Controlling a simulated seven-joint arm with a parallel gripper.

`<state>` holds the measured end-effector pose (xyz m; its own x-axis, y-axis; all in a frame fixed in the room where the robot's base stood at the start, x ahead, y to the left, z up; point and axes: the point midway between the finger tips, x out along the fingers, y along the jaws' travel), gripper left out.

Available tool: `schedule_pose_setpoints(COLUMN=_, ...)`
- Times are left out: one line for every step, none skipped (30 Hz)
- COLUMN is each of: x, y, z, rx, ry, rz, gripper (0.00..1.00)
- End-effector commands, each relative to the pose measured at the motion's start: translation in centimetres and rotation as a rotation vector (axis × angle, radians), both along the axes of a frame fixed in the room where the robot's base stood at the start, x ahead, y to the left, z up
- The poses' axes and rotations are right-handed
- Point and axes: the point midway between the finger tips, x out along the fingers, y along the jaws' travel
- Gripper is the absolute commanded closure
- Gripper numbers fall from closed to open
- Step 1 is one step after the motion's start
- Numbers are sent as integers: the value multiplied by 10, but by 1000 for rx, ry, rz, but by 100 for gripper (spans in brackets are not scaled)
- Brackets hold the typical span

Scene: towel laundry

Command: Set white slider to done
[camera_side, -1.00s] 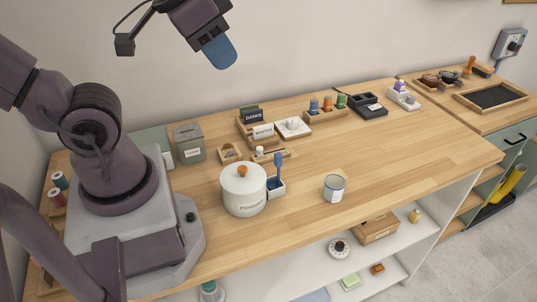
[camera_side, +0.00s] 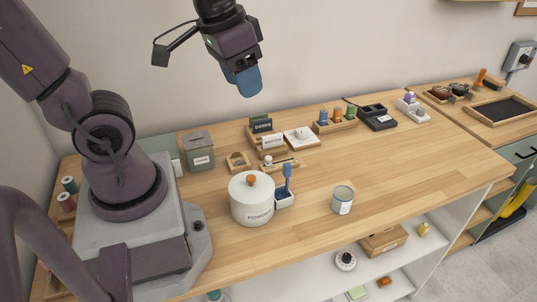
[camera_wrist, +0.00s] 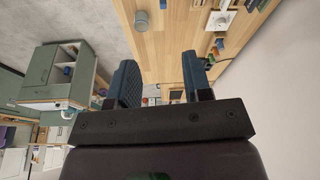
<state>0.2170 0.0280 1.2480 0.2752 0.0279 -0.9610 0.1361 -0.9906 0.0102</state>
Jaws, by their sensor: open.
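A small wooden slider track (camera_side: 285,165) lies on the bench in front of the WHITES sign (camera_side: 272,142). Its small pale knob (camera_side: 268,159) is at the left end of the track. No "done" mark can be read at this size. A second sign, DARKS (camera_side: 262,126), stands behind. My gripper (camera_side: 250,92) hangs high above the bench, well above the signs and slider, with blue fingers pointing down. It is empty and apart from everything. In the wrist view, the two fingers (camera_wrist: 160,78) are spread apart with nothing between them.
A green-grey box (camera_side: 197,160) is at left. A can (camera_side: 343,204) stands at right. The bench's right middle is clear.

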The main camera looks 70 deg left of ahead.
Motion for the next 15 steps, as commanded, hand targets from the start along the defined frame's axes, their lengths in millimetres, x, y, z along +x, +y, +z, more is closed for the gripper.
schedule_pose_setpoints(x=8, y=10, z=-12, rx=-16, ry=58, rz=54, gripper=55)
schedule_pose_setpoints(x=13, y=16, z=-18, rx=-24, ry=82, rz=86, gripper=55)
schedule_pose_setpoints(x=20, y=23, z=-27, rx=-37, ry=114, rz=134, gripper=55)
schedule_pose_setpoints(x=24, y=29, z=-34, rx=-47, ry=138, rz=171, gripper=55)
schedule_pose_setpoints(x=29, y=35, z=-41, rx=-56, ry=160, rz=210, gripper=55)
schedule_pose_setpoints(x=35, y=44, z=-51, rx=-68, ry=187, rz=264, gripper=55)
schedule_pose_setpoints(x=39, y=50, z=-59, rx=-78, ry=208, rz=304, gripper=55)
schedule_pose_setpoints(x=43, y=57, z=-67, rx=-87, ry=227, rz=349, gripper=55)
schedule_pose_setpoints(x=48, y=66, z=-79, rx=-98, ry=250, rz=409, gripper=55)
schedule_pose_setpoints(x=52, y=73, z=-88, rx=-107, ry=267, rz=456, gripper=55)
schedule_pose_setpoints(x=55, y=79, z=-97, rx=-114, ry=283, rz=503, gripper=55)
schedule_pose_setpoints(x=59, y=88, z=-109, rx=-123, ry=300, rz=565, gripper=55)
schedule_pose_setpoints(x=61, y=95, z=-118, rx=-129, ry=311, rz=611, gripper=55)
schedule_pose_setpoints(x=64, y=101, z=-126, rx=-134, ry=319, rz=655, gripper=55)
schedule_pose_setpoints(x=67, y=108, z=-137, rx=-139, ry=327, rz=712, gripper=55)
